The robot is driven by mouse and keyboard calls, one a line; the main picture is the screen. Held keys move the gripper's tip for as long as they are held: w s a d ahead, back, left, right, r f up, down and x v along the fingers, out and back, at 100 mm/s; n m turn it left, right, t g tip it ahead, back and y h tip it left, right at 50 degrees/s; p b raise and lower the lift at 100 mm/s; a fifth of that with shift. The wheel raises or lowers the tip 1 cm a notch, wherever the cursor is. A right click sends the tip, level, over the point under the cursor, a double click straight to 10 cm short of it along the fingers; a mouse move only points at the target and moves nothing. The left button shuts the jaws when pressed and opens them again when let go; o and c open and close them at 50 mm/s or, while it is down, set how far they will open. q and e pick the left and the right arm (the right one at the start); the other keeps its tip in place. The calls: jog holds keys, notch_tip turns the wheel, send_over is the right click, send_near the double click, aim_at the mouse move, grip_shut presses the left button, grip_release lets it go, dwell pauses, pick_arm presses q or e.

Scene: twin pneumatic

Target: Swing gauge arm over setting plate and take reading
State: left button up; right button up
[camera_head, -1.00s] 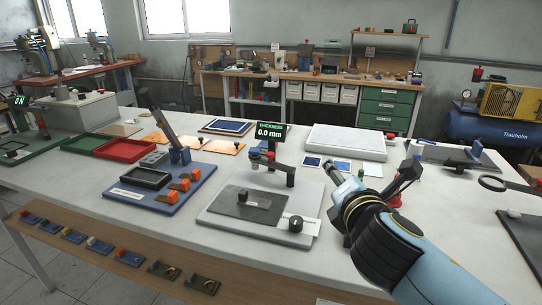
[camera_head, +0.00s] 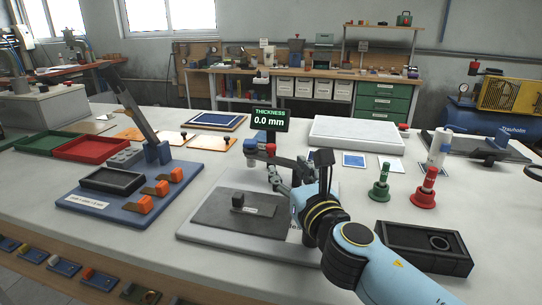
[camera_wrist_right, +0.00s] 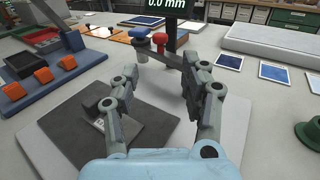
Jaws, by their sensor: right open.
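The gauge stands on a light base plate (camera_head: 200,232), with the thickness display (camera_head: 269,119) above reading 0.0 mm. Its dark gauge arm (camera_wrist_right: 172,53) carries a gauge head (camera_head: 250,141) and a red knob (camera_head: 271,149); the knob also shows in the wrist view (camera_wrist_right: 182,38). A dark grey plate (camera_head: 215,212) with a small dark block (camera_head: 238,200) and a label lies on the base. My right gripper (camera_head: 291,173) is open at the gauge arm; in the wrist view its spread fingers (camera_wrist_right: 160,68) are just short of the knob, with nothing between them. My left gripper is out of view.
A blue fixture (camera_head: 130,208) with orange clamps stands left of the gauge. A green stand (camera_head: 380,188), a red stand (camera_head: 425,192) and a black tray (camera_head: 400,240) are at the right. A white slab (camera_head: 358,134) lies behind.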

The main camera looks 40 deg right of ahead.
aim_at(273, 149)
jog(key=x, duration=1)
jog(key=shift+r, duration=0.1)
grip_shut()
